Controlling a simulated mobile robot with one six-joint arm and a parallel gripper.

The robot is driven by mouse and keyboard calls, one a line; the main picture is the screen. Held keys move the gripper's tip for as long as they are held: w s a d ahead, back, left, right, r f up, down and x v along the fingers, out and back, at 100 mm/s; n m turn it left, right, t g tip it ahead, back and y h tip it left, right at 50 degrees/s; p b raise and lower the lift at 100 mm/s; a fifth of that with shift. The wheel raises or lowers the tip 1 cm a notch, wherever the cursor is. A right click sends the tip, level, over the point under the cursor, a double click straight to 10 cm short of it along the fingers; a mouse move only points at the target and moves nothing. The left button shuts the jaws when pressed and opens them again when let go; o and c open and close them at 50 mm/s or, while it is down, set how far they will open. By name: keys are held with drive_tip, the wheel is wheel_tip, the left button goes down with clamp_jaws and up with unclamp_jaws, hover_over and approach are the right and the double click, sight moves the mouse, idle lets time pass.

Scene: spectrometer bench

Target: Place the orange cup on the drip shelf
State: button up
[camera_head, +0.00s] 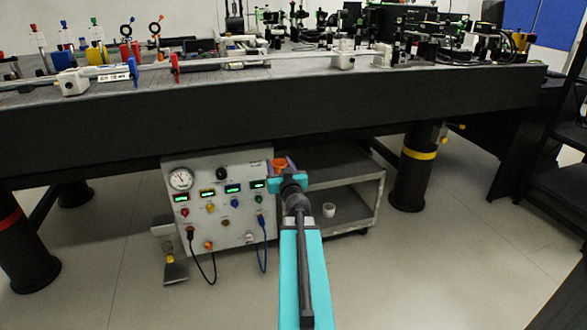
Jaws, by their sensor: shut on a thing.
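The orange cup (281,162) shows only in part, just beyond the end of my teal arm. My gripper (280,166) is shut on it, with a purple finger visible at either side. The wrist hides the cup's lower part. A grey shelf unit (352,161) stands under the table, right of the white instrument panel; I take it to be the drip shelf. The cup appears in front of or over the left end of its top board. I cannot tell whether cup and shelf touch.
A small white cup (329,210) stands on the unit's lower level. The instrument panel (215,225) has a gauge, knobs and hanging cables. The black optical table (300,120) overhangs above. Thick table legs (412,175) stand on both sides. Floor at the right is clear.

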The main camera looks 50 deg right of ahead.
drive_tip(key=w+a+r+n+t+y, duration=0.1)
drive_tip(key=w+a+r+n+y, duration=0.25)
drive_tip(key=a, duration=0.65)
drive_tip(key=w+a+n+t+y, duration=0.25)
drive_tip(key=w+a+y, duration=0.3)
drive_tip(key=a, duration=0.45)
drive_tip(key=w+a+r+n+y, duration=0.2)
drive_tip(key=w+a+n+y, duration=0.25)
drive_tip(key=a, duration=0.65)
drive_tip(key=s+a+f+n+g+y, duration=0.1)
drive_tip(key=a+y, duration=0.3)
drive_tip(key=a, duration=0.5)
drive_tip(key=s+a+f+n+g+y, duration=0.1)
drive_tip(key=a+f+n+g+y, duration=0.1)
drive_tip(key=a, duration=0.7)
drive_tip(key=s+a+f+n+g+y, duration=0.1)
drive_tip(key=a+n+g+y, duration=0.3)
drive_tip(key=a, duration=0.6)
drive_tip(key=n+y, duration=0.1)
drive_tip(key=y, duration=0.1)
drive_tip(key=shift+s+f+y, duration=0.25)
drive_tip(key=shift+s+y, duration=0.1)
drive_tip(key=shift+s, duration=0.05)
drive_tip(key=shift+d, duration=0.1)
